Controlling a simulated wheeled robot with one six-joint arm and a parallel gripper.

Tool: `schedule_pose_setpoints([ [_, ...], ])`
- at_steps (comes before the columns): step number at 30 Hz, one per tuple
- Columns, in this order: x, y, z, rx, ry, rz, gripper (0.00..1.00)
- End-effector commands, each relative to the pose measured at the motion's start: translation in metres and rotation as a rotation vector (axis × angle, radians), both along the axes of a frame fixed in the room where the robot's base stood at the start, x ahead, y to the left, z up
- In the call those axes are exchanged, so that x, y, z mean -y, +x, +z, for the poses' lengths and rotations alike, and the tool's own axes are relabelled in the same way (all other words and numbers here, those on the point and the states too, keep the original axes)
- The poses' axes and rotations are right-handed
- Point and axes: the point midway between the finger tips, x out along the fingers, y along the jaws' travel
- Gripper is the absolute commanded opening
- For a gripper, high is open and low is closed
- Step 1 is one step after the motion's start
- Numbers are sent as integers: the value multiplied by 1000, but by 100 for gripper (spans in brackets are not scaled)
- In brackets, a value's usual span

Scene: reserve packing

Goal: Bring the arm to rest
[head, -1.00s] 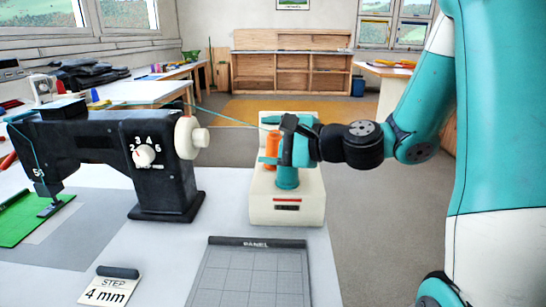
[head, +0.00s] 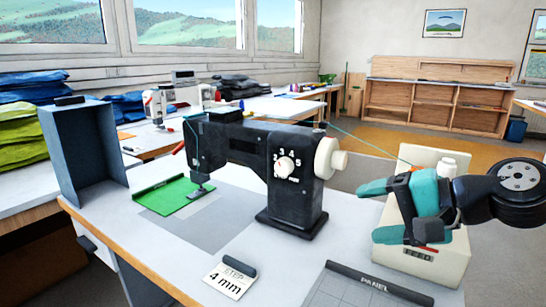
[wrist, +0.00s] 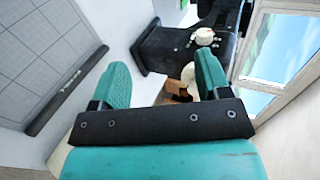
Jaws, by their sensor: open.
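My gripper (head: 374,211) is at the right in the head view, its two teal fingers spread apart with nothing between them. It stands in front of a cream box (head: 440,262) and hides much of it. A bit of orange shows behind the upper finger; the rest of that part is hidden. In the wrist view my gripper (wrist: 160,72) also shows its two teal fingers wide apart and empty. The black sewing machine (head: 240,150) stands left of the gripper, apart from it, and shows beyond the fingers in the wrist view (wrist: 170,48).
A grey panel board (head: 350,290) lies at the front of the table and a "4 mm" step card (head: 229,280) left of it. Green cloth (head: 170,194) lies under the machine's needle. A blue-grey upright bin (head: 85,150) stands far left. A teal thread (head: 360,142) runs from machine towards box.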

Motion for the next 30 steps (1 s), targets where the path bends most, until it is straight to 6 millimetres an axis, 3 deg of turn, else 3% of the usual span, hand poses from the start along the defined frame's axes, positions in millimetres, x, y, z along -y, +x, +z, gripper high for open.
schedule_pose_setpoints([
  [1,-24,-26,-4,39,-142,170,70],
  [5,-44,-78,-19,102,-426,499,70],
  [9,-45,-120,-26,156,-635,770,70],
  [15,-31,-167,-26,215,-857,1086,70],
  [30,-30,-164,90,203,-849,1071,70],
])
